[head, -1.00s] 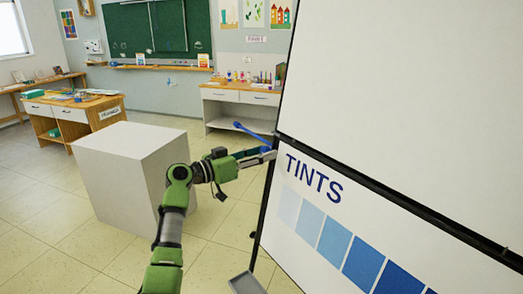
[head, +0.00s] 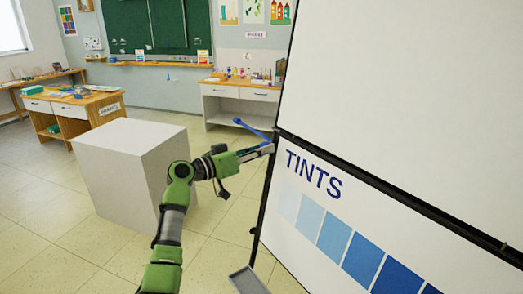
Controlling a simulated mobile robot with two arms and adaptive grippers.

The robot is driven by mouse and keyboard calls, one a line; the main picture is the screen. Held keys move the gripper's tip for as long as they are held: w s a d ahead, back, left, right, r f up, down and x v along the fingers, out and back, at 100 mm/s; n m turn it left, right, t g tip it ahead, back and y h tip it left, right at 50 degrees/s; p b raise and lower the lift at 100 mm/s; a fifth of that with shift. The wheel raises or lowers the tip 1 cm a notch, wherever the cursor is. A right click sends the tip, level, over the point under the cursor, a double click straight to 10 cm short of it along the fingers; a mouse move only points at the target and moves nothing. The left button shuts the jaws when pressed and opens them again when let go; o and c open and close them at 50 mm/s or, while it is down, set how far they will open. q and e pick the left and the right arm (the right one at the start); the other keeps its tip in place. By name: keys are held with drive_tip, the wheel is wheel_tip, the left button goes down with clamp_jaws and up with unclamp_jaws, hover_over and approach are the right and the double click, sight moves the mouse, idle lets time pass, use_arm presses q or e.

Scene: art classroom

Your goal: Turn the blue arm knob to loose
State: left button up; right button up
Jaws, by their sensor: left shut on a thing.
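The blue arm knob (head: 254,130) is on the left edge of the tall white board (head: 390,110), near its dark crossbar. Its blue arm slants up and to the left from the board's edge. My left gripper (head: 266,150) reaches in from the left at the knob's base, just below the slanting arm. It is shut on the knob, and its fingertips partly hide the knob's base. No marking for loose or tight is readable. My right gripper is not in view.
A white block (head: 105,170) stands on the floor to the left, behind my left arm. A grey tray (head: 246,281) sits low by the board. A wooden desk (head: 70,112) and a counter (head: 238,92) stand farther back. Open floor lies at lower left.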

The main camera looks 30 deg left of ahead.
use_arm(q)
drive_tip(key=shift+d+r+n+g+y+p, duration=0.15)
drive_tip(key=shift+n+g+y+p, duration=0.35)
drive_tip(key=shift+n+p, duration=2.2)
drive_tip(key=shift+a+r+n+g+y+p, duration=0.25)
drive_tip(key=shift+n+y, duration=0.4)
drive_tip(key=shift+n, duration=4.4)
drive_tip(key=shift+d+r+n+g+y+p, duration=0.1)
drive_tip(key=shift+d+n+g+y+p, duration=0.3)
drive_tip(key=shift+n+p, duration=2.3)
drive_tip(key=n+b, duration=0.2)
drive_tip(key=shift+a+n, duration=0.15)
drive_tip(key=shift+n, duration=0.2)
drive_tip(key=o, duration=1.1)
drive_tip(key=shift+f, duration=0.1)
drive_tip(key=shift+o, duration=0.2)
